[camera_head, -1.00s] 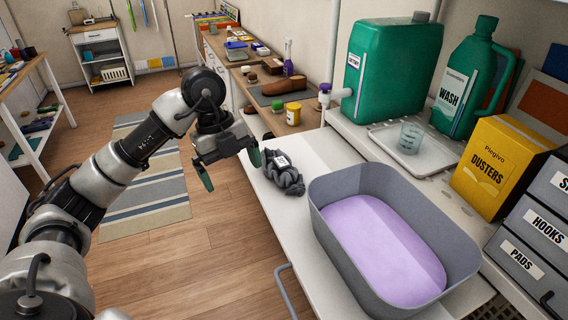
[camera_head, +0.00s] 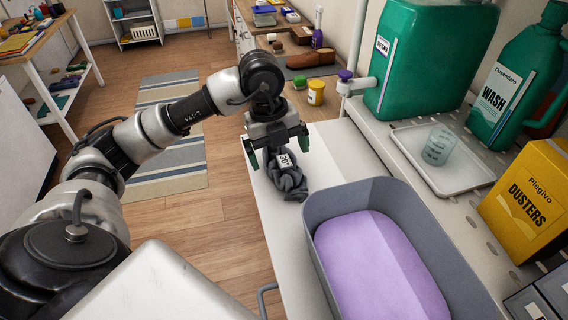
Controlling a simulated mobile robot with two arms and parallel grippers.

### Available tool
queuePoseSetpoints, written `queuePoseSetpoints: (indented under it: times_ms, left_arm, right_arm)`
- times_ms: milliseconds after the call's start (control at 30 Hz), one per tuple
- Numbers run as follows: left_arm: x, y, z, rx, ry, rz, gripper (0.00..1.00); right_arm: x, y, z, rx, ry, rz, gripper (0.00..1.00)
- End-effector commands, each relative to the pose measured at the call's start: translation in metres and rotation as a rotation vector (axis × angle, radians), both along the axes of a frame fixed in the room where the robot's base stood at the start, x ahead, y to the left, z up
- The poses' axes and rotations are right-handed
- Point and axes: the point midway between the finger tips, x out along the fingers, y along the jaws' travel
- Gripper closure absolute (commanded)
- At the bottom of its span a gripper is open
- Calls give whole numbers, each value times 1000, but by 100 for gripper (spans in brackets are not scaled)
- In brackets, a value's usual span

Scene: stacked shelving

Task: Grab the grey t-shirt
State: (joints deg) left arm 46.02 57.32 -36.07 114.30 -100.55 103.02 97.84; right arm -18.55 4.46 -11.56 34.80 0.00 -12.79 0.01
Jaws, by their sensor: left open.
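The grey t-shirt (camera_head: 290,183) is a crumpled, twisted bundle with a white tag marked 30. It lies on the white counter (camera_head: 318,155), left of the grey basin. My left gripper (camera_head: 277,150) is open just above and behind it, with its green-tipped fingers spread to either side of the tag end. The fingers do not visibly close on the cloth, and I cannot tell whether they touch it. My right gripper is out of view.
A grey basin (camera_head: 318,222) with lilac liquid stands right of the shirt. A tray (camera_head: 470,178) with a measuring cup (camera_head: 439,145), green jugs (camera_head: 428,60) and a yellow dusters box (camera_head: 530,200) are at the right. A yellow jar (camera_head: 316,93) stands behind. Open floor lies left.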

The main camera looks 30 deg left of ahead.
Motion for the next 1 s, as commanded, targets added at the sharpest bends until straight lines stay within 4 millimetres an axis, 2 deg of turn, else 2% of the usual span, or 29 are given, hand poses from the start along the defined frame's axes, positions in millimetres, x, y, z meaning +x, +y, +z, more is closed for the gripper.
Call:
queuePoseSetpoints:
  times_ms: [133, 267, 567, 833, 1000]
  left_arm:
    - [2, -6, -18, 0, 8, -1, 0]
    - [3, -9, -37, -1, 5, 0, 0]
    - [4, -10, -44, -1, 1, 0, 0]
    - [4, -9, -44, -1, 1, 0, 40]
    - [4, -9, -43, 0, 0, 0, 43]
  right_arm:
    - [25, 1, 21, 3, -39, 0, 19]
    - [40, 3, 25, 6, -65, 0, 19]
    - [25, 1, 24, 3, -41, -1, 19]
    - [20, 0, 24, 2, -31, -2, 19]
    - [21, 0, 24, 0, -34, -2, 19]
